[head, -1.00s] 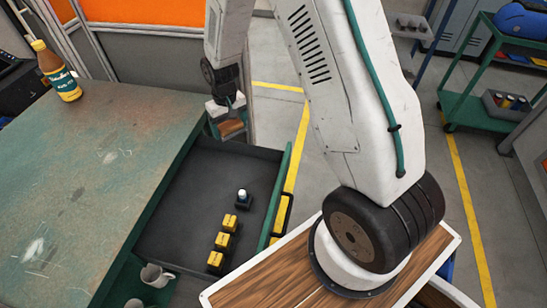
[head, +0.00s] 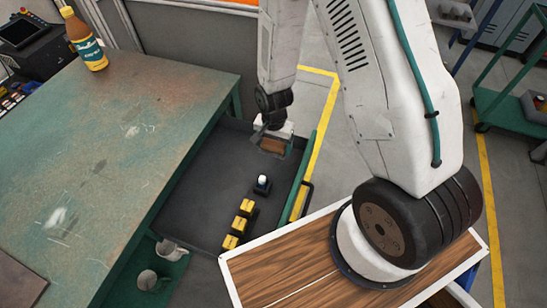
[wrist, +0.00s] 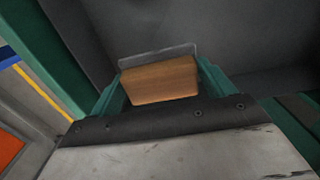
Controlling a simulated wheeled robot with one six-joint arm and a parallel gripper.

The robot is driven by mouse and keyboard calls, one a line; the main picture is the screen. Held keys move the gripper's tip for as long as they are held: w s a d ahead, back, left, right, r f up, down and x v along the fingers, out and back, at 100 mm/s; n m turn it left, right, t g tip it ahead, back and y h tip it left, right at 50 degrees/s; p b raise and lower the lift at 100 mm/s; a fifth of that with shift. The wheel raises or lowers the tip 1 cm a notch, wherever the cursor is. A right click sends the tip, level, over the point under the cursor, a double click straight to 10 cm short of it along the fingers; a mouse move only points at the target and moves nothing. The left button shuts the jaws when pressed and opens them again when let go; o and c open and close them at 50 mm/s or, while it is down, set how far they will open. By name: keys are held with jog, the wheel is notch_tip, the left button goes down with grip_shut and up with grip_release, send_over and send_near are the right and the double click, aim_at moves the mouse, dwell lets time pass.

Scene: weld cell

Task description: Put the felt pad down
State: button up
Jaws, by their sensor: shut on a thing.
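My gripper (head: 272,143) hangs over the far end of an open dark drawer (head: 205,190), close to its back wall. In the wrist view its green fingers (wrist: 160,88) are shut on a brown block with a thin grey layer along its far side, which I take to be the felt pad (wrist: 160,80). The pad (head: 272,146) also shows small below the gripper in the head view. Whether it touches the drawer floor I cannot tell.
The drawer's left floor is clear. A worn green bench (head: 110,150) with a bottle (head: 85,40) lies left. Mugs (head: 172,250) stand below.

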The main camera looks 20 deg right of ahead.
aim_at(274, 161)
jog(key=shift+f, duration=3.35)
jog(key=shift+f, duration=0.1)
jog(key=o, duration=1)
jog(key=shift+c, duration=0.2)
